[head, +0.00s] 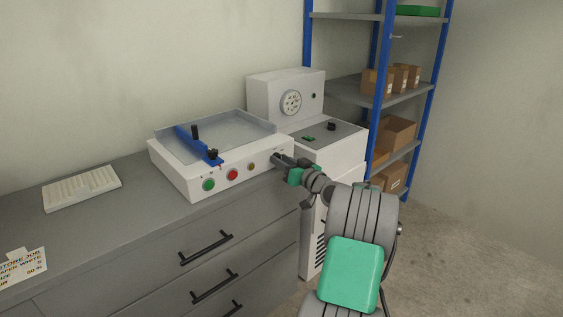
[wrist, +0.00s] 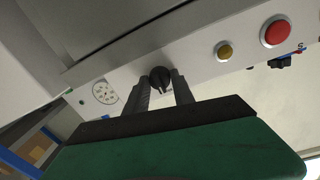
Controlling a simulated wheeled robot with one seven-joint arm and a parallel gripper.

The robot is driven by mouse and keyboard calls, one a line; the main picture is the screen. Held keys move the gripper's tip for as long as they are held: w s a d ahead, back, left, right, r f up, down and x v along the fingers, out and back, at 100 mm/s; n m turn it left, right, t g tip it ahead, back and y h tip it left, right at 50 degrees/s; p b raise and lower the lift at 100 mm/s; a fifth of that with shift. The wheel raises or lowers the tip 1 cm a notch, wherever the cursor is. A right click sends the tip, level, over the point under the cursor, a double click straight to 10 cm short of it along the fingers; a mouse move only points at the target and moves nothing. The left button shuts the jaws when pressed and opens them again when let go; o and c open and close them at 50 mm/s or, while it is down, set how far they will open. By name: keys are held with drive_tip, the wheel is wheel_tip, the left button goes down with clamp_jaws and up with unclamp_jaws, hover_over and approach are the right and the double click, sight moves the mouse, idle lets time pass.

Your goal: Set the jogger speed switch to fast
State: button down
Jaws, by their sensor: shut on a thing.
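The jogger is a white box (head: 215,185) with a grey tray top, standing on the grey cabinet. The speed switch is a black rotary knob (wrist: 160,76) on its front panel, seen in the wrist view. In the head view my gripper hides the knob. My gripper (head: 279,159) reaches the right end of the jogger's front panel. In the wrist view the fingers of my gripper (wrist: 161,82) are on both sides of the knob, shut on it. The knob's pointer and the speed marks are too small to read.
The front panel also has a green button (head: 208,184), a red button (head: 232,174) and a yellow button (head: 251,166). A blue guide (head: 190,140) with black knobs lies across the tray. A white machine (head: 325,135) stands right of the jogger. Shelves (head: 375,88) hold boxes behind.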

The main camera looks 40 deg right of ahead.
drive_tip(key=shift+d+r+m+g+y+p, duration=0.1)
drive_tip(key=shift+m+g+y+p, duration=0.2)
drive_tip(key=shift+m+p, duration=4.5)
drive_tip(key=shift+m+b, duration=0.85)
drive_tip(key=shift+m, duration=0.15)
drive_tip(key=c, duration=1.1)
unclamp_jaws()
drive_tip(key=shift+s, duration=0.15)
